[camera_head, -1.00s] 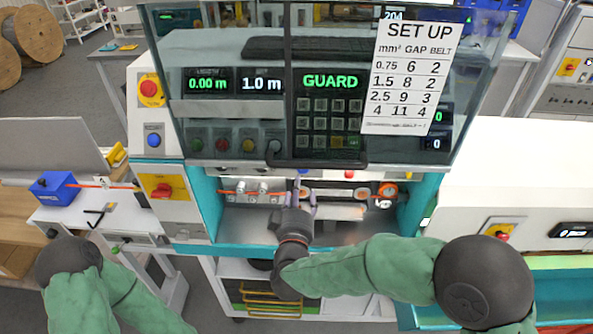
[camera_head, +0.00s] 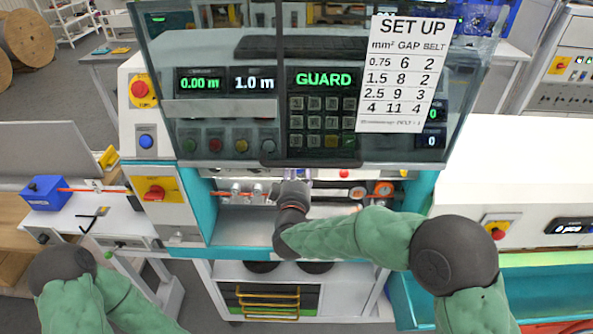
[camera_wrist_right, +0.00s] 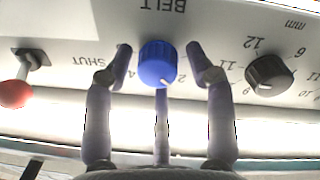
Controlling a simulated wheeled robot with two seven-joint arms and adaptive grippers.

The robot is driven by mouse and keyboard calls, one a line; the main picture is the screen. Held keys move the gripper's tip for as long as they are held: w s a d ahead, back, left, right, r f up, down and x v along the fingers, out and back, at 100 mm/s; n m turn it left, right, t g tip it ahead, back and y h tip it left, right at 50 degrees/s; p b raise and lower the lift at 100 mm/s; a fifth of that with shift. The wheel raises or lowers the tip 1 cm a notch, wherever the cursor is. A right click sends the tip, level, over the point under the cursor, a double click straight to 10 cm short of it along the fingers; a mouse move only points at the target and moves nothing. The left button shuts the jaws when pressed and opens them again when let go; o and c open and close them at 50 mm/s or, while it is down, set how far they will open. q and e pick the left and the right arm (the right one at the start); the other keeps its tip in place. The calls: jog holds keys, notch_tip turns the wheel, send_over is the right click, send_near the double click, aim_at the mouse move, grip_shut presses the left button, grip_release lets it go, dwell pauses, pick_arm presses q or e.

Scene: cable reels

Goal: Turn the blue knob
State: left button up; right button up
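The blue knob (camera_wrist_right: 158,64) is on a pale panel under the label BELT in the right wrist view, with a white pointer mark and a scale beside it. My right gripper (camera_wrist_right: 160,66) is open, with one finger on each side of the knob and a small gap to each. In the head view my right gripper (camera_head: 293,178) reaches in under the guard of the machine, and its fingertips and the knob are hidden there. My left arm shows at the lower left of the head view, but its gripper is out of view.
A black knob (camera_wrist_right: 270,76) with a numbered scale and a red-ended lever (camera_wrist_right: 16,93) marked SHUT flank the blue knob. The transparent guard (camera_head: 220,125) overhangs my right gripper. A SET UP chart (camera_head: 404,72) hangs on it.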

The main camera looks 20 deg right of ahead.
jog(key=c, duration=0.8)
